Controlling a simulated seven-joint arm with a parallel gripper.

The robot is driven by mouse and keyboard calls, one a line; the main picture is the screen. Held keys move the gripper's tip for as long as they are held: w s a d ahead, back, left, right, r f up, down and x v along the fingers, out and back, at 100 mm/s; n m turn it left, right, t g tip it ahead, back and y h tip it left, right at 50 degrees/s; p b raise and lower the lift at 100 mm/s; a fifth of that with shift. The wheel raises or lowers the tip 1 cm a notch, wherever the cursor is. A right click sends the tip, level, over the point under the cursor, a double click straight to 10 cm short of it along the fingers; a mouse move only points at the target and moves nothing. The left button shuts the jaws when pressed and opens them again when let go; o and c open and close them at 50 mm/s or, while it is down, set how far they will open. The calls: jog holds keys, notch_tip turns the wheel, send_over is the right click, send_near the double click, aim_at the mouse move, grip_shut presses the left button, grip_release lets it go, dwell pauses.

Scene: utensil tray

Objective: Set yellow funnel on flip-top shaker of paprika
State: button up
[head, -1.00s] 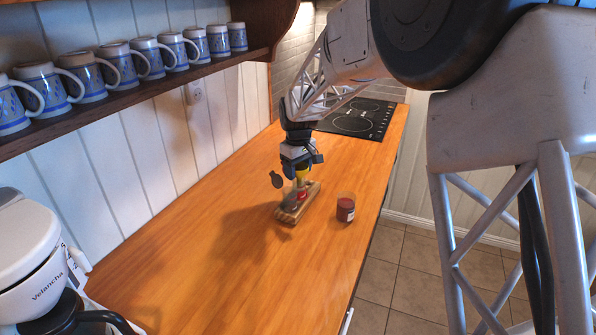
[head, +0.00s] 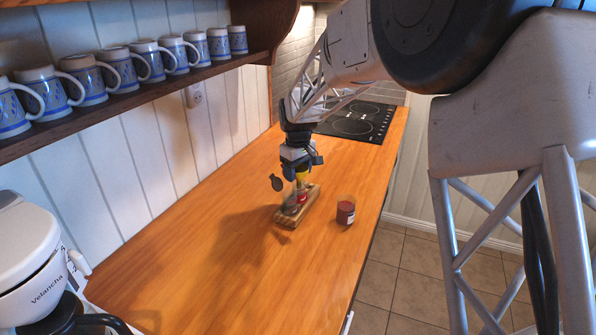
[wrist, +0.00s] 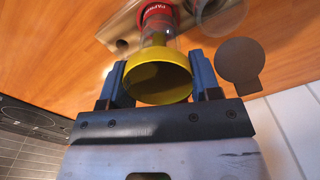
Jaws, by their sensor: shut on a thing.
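My gripper (wrist: 157,88) is shut on the yellow funnel (wrist: 158,80), whose wide mouth faces the wrist camera. In the head view the funnel (head: 303,176) shows below my gripper (head: 302,168). Directly under it is a clear shaker (wrist: 157,39) with a red band (wrist: 157,10), partly lettered like "PAPRIKA". This shaker also shows in the head view (head: 302,197), upright on a wooden block. The funnel overlaps the shaker's top; I cannot tell whether they touch. A dark round flap (wrist: 240,62) with a tab shows at the right in the wrist view.
The wooden block (head: 285,222) has a hole and also bears a clear greyish container (head: 290,205) beside the shaker. A glass with dark red contents (head: 345,211) stands to the right. Mugs line a wall shelf (head: 150,78). The near counter (head: 230,280) is clear.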

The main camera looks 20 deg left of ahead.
aim_at(297, 171)
jog(key=shift+f, duration=0.9)
dwell(0.9)
jog(key=o, duration=0.6)
jog(key=shift+r, duration=0.1)
jog(key=shift+r, duration=5.4)
